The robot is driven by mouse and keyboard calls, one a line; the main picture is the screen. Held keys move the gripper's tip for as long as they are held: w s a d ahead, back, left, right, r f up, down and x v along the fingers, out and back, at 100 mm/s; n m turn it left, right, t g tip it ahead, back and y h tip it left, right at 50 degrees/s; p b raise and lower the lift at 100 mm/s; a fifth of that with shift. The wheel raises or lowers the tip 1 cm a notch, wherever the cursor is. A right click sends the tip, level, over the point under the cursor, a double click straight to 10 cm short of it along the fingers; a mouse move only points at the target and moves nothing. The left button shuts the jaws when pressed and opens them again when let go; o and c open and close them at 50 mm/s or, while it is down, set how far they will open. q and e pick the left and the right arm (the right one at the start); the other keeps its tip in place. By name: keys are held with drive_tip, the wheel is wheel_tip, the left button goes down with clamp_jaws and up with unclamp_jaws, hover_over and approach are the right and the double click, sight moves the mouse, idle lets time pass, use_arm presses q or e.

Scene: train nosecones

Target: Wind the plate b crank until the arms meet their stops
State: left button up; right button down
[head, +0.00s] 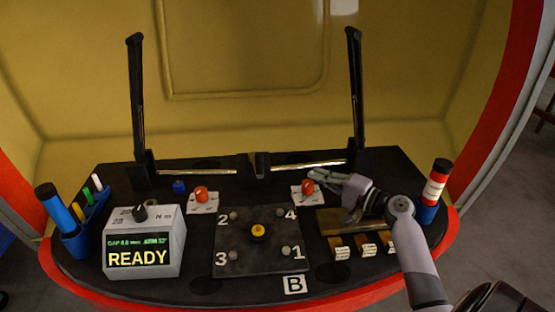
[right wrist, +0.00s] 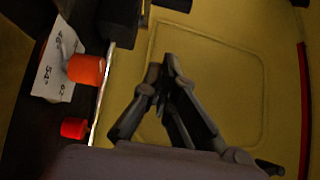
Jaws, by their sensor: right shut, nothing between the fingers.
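The dark square plate (head: 230,260) by the B label (head: 294,285) has a yellow knob (head: 258,231) at its middle and numbered corner studs. I cannot make out which part is the crank. Two black arms stand nearly upright behind it, the left arm (head: 137,95) and the right arm (head: 355,95). My right gripper (head: 318,175) is shut and empty, beside the right orange knob (head: 308,187); I cannot tell whether they touch. In the right wrist view the closed fingers (right wrist: 162,68) are apart from an orange knob (right wrist: 86,68). My left gripper is out of view.
A grey box (head: 143,245) reading READY stands front left, a blue pen holder (head: 80,240) beyond it. A left orange knob (head: 201,193) sits on a white card. A red and white cylinder (head: 435,185) stands at right. Wooden labelled blocks (head: 370,248) lie front right.

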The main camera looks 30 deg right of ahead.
sight(256, 157)
use_arm(q)
drive_tip(key=shift+s+a+f+p, duration=0.15)
drive_tip(key=shift+s+f+p, duration=0.35)
drive_tip(key=shift+s+f, duration=0.8)
use_arm(e)
drive_tip(key=s+a+x, duration=0.1)
drive_tip(key=a+x, duration=0.1)
drive_tip(key=x, duration=1)
drive_tip(key=shift+a, duration=0.45)
drive_tip(key=shift+w, duration=0.15)
